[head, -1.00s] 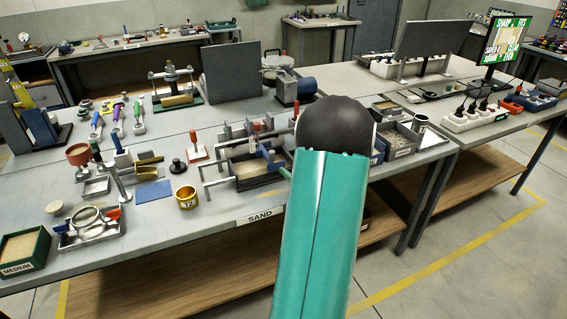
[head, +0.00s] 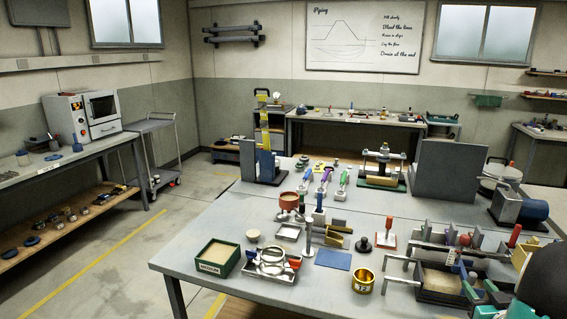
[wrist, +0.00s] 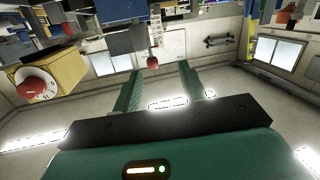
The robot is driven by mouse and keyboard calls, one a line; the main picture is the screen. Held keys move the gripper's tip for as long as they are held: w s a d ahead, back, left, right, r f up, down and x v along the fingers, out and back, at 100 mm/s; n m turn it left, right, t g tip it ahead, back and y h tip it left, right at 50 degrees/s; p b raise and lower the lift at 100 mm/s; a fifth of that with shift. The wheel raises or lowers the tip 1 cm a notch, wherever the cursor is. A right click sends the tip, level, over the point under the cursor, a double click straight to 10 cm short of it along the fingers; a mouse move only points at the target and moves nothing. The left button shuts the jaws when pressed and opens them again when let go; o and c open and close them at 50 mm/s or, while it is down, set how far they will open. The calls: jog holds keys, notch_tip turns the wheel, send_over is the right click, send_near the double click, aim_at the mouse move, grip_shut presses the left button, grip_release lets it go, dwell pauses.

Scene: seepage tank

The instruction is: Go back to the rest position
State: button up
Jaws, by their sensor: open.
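My gripper (wrist: 166,90) shows in the wrist view with its two green fingers spread apart. Nothing is between the fingers. The wrist view is upside down, with ceiling lights below and the benches along the top.
The grey workbench (head: 215,288) holds a green sand box (head: 216,262), a brass cup (head: 363,281), a blue plate (head: 333,260) and a sand tank (head: 440,281). A side bench (head: 92,148) stands left. The floor (head: 105,240) between them is clear.

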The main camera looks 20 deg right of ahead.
jog(key=w+a+r+g, duration=0.2)
jog(key=w+a+r, duration=0.25)
jog(key=a, duration=0.55)
jog(key=w+a+r+g, duration=0.35)
jog(key=a+r, duration=0.25)
jog(key=a, duration=0.4)
jog(key=s+a+n+g+y, duration=0.1)
jog(key=s+a+y, duration=0.1)
jog(key=s+a, duration=0.3)
jog(key=s+a+n+g+y, duration=0.1)
jog(key=s+a, duration=0.4)
jog(key=a, duration=0.8)
jog(key=s+a+n+g+y, duration=0.1)
jog(key=s+a+g+y, duration=0.1)
jog(key=a, duration=0.8)
jog(key=s+y, duration=0.1)
jog(key=s, duration=0.1)
jog(key=shift+s+f+n+y, duration=0.25)
jog(key=shift+s+n+y, duration=0.05)
jog(key=shift+s, duration=0.1)
jog(key=shift+d+g, duration=0.1)
jog(key=shift+g, duration=0.15)
jog(key=shift+c, duration=0.4)
jog(key=shift+c, duration=0.2)
jog(key=shift+d, duration=0.15)
